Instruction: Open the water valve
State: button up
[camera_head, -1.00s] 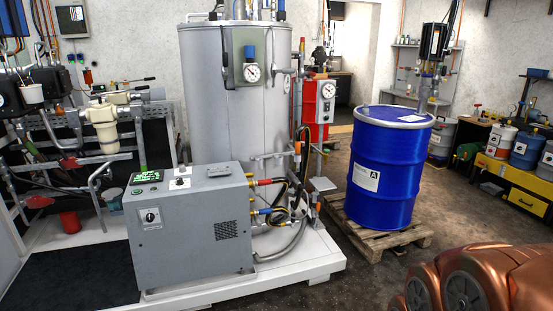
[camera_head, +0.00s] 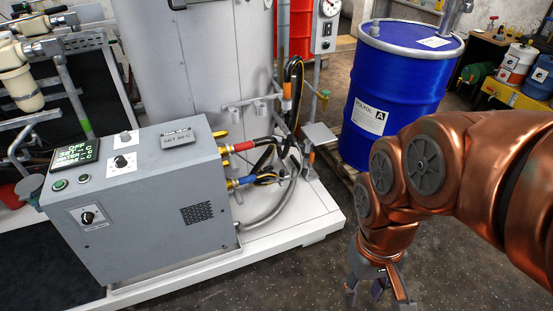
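A grey control box (camera_head: 150,205) stands at the centre left, with a small display (camera_head: 75,153) showing green text that includes OFF and WATER. Hose fittings come out of its right side, one with a red sleeve (camera_head: 243,146) and one with a blue sleeve (camera_head: 246,181). A small orange-handled fitting (camera_head: 310,157) stands to the right of the hoses, and a yellow-green one (camera_head: 324,94) is on the pipe above. I cannot tell which is the water valve. My gripper (camera_head: 377,292) hangs at the bottom right, fingers apart and seemingly empty, well away from the fittings. Its tips are near the lower edge.
A blue drum (camera_head: 395,90) stands on a pallet behind my copper arm. The white platform (camera_head: 300,232) under the box has a raised edge. A grey tank (camera_head: 200,65) stands behind the box. Dark floor (camera_head: 290,285) is free in front.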

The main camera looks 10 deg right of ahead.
aim_at(282, 172)
jog(key=i, duration=0.1)
jog(key=k, duration=0.5)
jog(key=u, duration=0.3)
jog(key=i, duration=1.05)
jog(key=u, duration=0.35)
